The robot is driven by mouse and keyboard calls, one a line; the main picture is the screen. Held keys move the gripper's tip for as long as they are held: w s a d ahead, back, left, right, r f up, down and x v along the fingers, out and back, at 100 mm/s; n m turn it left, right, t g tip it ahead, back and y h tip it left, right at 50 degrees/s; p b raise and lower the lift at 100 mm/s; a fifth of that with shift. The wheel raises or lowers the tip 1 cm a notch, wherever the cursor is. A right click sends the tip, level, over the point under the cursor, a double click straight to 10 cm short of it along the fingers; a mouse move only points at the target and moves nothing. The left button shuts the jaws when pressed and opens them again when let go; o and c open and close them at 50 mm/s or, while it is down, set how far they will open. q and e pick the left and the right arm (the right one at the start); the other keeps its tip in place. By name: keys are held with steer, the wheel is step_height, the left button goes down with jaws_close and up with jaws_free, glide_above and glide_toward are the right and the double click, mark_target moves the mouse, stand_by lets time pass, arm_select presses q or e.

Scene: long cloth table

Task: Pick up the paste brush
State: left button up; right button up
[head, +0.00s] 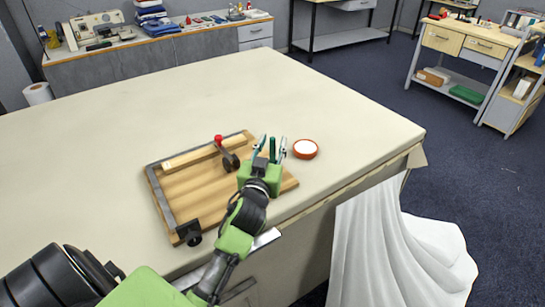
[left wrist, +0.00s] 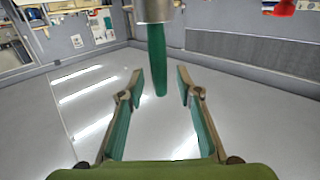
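The paste brush shows in the left wrist view as a green handle (left wrist: 157,62) with a metal collar (left wrist: 154,11) at the top edge of the picture; the rest of it is cut off. My left gripper (left wrist: 158,78) is open, with a gap on each side of the green handle. In the head view the left gripper (head: 271,150) is over the right part of a wooden board, near the table's front edge. A dark green upright piece (head: 272,146), seemingly the brush handle, shows between its fingers. My right gripper is not in view.
The wooden board (head: 205,185) has a metal edge, a red-knobbed lever (head: 219,140) and a black block (head: 189,232). A round orange-rimmed dish with white contents (head: 305,149) stands right of the gripper. A white cloth (head: 395,250) hangs in front. The table's far side is clear.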

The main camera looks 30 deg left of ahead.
arm_select(q)
steer(key=shift+w+a, duration=0.1)
steer(key=shift+w, duration=0.25)
steer(key=shift+s, duration=0.15)
steer(key=shift+c, duration=0.7)
jaws_close()
